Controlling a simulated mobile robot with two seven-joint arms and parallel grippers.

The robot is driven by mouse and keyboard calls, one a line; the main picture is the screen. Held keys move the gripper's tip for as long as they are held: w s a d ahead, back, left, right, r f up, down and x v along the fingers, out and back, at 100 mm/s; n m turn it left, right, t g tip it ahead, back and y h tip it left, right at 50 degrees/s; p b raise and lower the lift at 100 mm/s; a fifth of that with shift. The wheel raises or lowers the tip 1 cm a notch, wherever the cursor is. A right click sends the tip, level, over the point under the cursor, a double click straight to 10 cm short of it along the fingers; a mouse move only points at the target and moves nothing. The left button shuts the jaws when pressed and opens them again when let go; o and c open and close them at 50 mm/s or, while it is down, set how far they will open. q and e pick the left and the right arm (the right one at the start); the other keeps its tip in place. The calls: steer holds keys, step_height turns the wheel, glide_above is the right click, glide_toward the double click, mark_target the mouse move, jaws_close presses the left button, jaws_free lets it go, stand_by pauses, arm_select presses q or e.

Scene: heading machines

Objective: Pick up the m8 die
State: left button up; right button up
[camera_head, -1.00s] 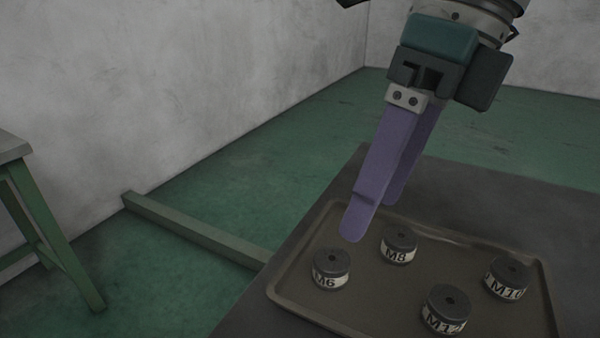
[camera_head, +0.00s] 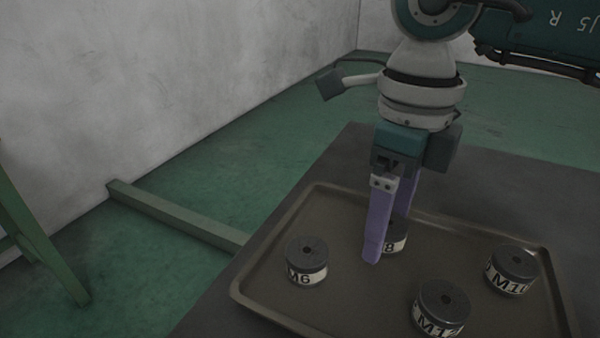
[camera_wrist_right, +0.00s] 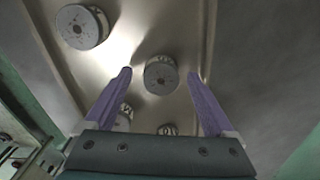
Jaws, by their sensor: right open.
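The M8 die (camera_head: 399,239) is a dark, short cylinder with a pale label band, standing upright on the tray. One finger of my right gripper hides its left part in the head view. My right gripper (camera_head: 387,240) points down at it, open, with its purple fingers spread. In the right wrist view a die (camera_wrist_right: 160,76), which seems to be the M8, lies between the fingertips (camera_wrist_right: 159,72), with gaps at both sides. I cannot tell the exact height of the fingertips. My left gripper is not in view.
The M6 die (camera_head: 307,262) stands left of the gripper. The M12 die (camera_head: 441,306) and M10 die (camera_head: 512,270) stand to the right. All are on a brown tray (camera_head: 262,243) with a low rim, on a dark table (camera_head: 350,150). A green bench leg (camera_head: 45,240) stands far left.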

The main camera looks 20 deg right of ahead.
steer(key=shift+f, duration=0.2)
jaws_close()
stand_by(0.6)
steer(key=shift+r, duration=0.1)
